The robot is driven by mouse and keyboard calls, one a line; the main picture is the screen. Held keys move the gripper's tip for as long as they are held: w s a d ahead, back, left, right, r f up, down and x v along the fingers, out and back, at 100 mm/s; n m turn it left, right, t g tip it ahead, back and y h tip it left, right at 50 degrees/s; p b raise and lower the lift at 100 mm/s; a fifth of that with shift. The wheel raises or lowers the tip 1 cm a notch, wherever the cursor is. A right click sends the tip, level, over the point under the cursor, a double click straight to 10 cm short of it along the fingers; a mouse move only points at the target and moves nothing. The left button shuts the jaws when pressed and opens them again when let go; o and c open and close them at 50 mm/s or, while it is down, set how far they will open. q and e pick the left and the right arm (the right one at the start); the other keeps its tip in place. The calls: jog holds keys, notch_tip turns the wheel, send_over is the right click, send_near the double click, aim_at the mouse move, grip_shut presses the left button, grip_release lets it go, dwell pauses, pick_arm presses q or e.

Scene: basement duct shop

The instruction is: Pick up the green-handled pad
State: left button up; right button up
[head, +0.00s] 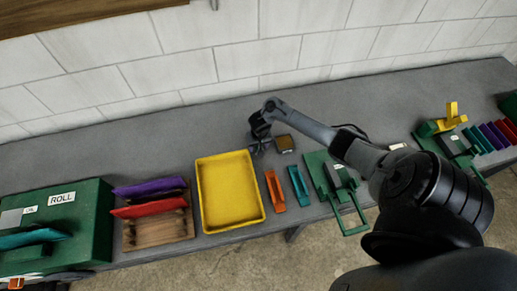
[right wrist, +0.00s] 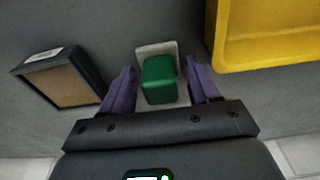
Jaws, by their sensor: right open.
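The green-handled pad (right wrist: 159,80) shows in the right wrist view as a green block handle on a pale square base, lying on the grey bench. My right gripper (right wrist: 160,66) is open, with its two purple-grey fingers on either side of the green handle. A gap shows between the handle and each finger. In the head view my right gripper (head: 259,147) is low over the back of the bench and hides the pad. My left gripper is not in view.
A yellow tray (head: 204,197) lies close in front of the gripper, and a small dark-framed box (head: 285,143) stands just to its right. Orange (head: 275,190) and teal (head: 299,186) tools and a green stand (head: 322,172) lie further right. A green ROLL box (head: 85,223) is far left.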

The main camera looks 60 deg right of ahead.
jog(key=shift+f, duration=0.1)
jog(key=c, duration=0.8)
jog(key=shift+w+r+p, duration=0.1)
jog(key=shift+r+p, duration=0.2)
jog(key=shift+r, duration=0.5)
notch_tip(320, 180, up, 2)
jog(key=shift+r+p, duration=0.2)
jog(key=shift+p, duration=0.2)
jog(key=s+d+r, duration=0.2)
jog(key=s, duration=0.1)
jog(key=s+d+r, duration=0.2)
jog(key=s+d, duration=0.1)
jog(key=s+d+r+p, duration=0.1)
jog(key=s+d+r, duration=0.1)
jog(key=s+r, duration=0.1)
jog(key=shift+d, duration=0.4)
